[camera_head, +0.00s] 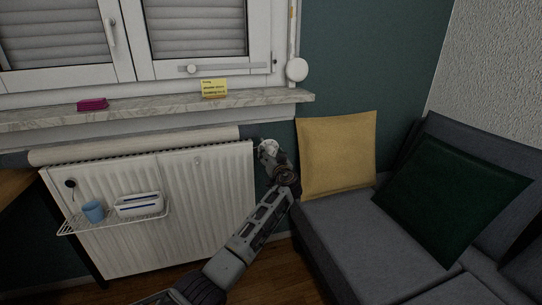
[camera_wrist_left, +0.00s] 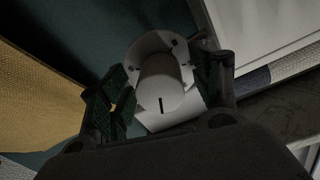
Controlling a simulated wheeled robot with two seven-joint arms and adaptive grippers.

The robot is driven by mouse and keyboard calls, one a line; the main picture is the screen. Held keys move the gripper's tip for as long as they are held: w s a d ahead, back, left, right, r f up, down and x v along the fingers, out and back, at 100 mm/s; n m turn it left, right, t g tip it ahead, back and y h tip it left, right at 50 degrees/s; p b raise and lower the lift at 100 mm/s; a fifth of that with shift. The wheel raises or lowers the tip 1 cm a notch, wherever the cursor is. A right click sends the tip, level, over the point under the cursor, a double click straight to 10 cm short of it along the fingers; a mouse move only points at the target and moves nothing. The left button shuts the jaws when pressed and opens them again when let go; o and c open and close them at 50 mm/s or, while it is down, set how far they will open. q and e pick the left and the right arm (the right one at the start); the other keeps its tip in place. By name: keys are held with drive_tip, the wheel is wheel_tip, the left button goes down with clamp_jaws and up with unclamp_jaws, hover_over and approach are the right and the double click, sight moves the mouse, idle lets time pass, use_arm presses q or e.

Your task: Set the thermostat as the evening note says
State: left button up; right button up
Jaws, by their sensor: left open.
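The white thermostat knob (camera_head: 267,145) sits at the upper right end of the radiator (camera_head: 210,200). In the left wrist view the knob (camera_wrist_left: 160,82) shows end-on, with a dark index line on its face and small marks on the collar around it. My left gripper (camera_head: 271,154) is at the knob. Its open fingers stand on either side of the knob in the wrist view (camera_wrist_left: 163,92); I cannot tell whether they touch it. The yellow note (camera_head: 214,88) stands on the windowsill with handwriting too small to read surely. My right gripper is not in view.
The marble windowsill (camera_head: 150,113) runs above the radiator, with a magenta object (camera_head: 92,104) on it. A wire rack (camera_head: 120,222) on the radiator holds a blue cup (camera_head: 93,211) and a white item. A yellow cushion (camera_head: 337,155) on the grey sofa (camera_head: 365,235) is close right of my gripper.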

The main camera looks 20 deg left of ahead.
use_arm(q)
drive_tip(key=c, duration=1)
